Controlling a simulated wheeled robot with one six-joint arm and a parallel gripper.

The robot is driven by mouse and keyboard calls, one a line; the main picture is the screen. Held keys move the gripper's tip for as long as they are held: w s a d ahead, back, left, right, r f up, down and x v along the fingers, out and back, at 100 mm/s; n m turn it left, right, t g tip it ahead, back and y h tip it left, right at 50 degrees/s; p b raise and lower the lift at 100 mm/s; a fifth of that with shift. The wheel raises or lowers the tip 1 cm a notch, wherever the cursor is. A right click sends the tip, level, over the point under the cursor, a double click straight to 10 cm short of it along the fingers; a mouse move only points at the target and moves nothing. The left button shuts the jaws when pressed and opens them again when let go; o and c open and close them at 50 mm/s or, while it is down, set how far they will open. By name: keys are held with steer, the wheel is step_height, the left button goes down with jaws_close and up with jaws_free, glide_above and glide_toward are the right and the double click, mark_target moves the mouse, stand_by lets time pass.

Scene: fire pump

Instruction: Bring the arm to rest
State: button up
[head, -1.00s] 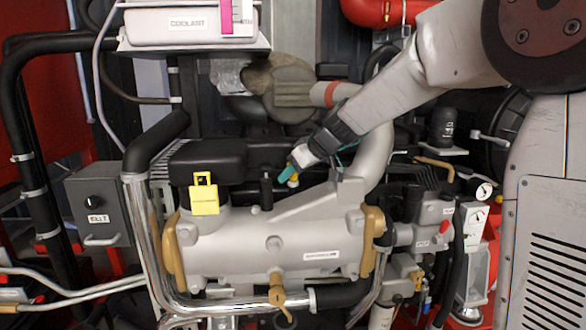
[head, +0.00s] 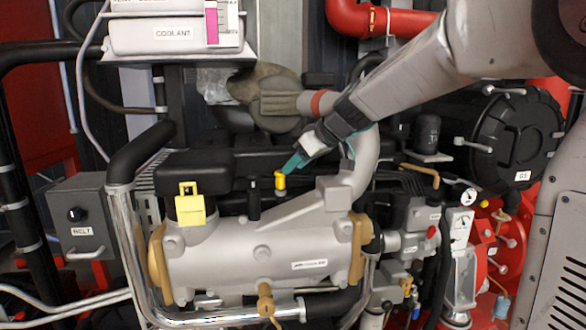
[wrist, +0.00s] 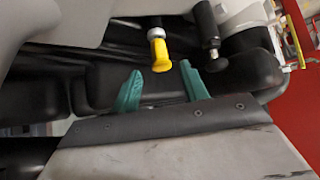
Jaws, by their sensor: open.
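My gripper (head: 295,163) has teal fingers and is at the end of my grey arm, which reaches in from the upper right. In the wrist view my gripper (wrist: 158,82) has its two fingers spread apart with nothing between them. A small yellow-capped fitting (head: 280,181) stands on the grey pump body (head: 255,240), just beside the fingertips in the head view. In the wrist view the yellow cap (wrist: 160,54) lies beyond the fingertips, apart from them. A black post (wrist: 208,38) stands beside it.
A yellow tag-like block (head: 190,208) sits on the pump's left. A coolant tank (head: 165,35) is on a shelf above left. A grey switch box (head: 80,215), chrome pipes (head: 130,230) and a red pipe (head: 405,20) surround the pump. Gauges (head: 460,222) stand on the right.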

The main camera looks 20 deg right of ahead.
stand_by(0.3)
steer(key=s+a+f+m+g+h, duration=0.1)
steer(key=s+a+f+g, duration=0.1)
steer(key=s, duration=0.8)
steer(key=s+a+f+m+g+h, duration=0.1)
steer(key=s+f+m, duration=0.1)
steer(key=s, duration=0.9)
steer(key=s+d+f+m+g+h, duration=0.1)
steer(key=s+f+m, duration=0.1)
steer(key=s, duration=0.6)
steer(key=s+d+f+m+g+h, duration=0.1)
steer(key=s+d+f+g+h, duration=0.1)
steer(key=s+f, duration=0.3)
steer(key=s, duration=0.4)
steer(key=shift+m, duration=0.4)
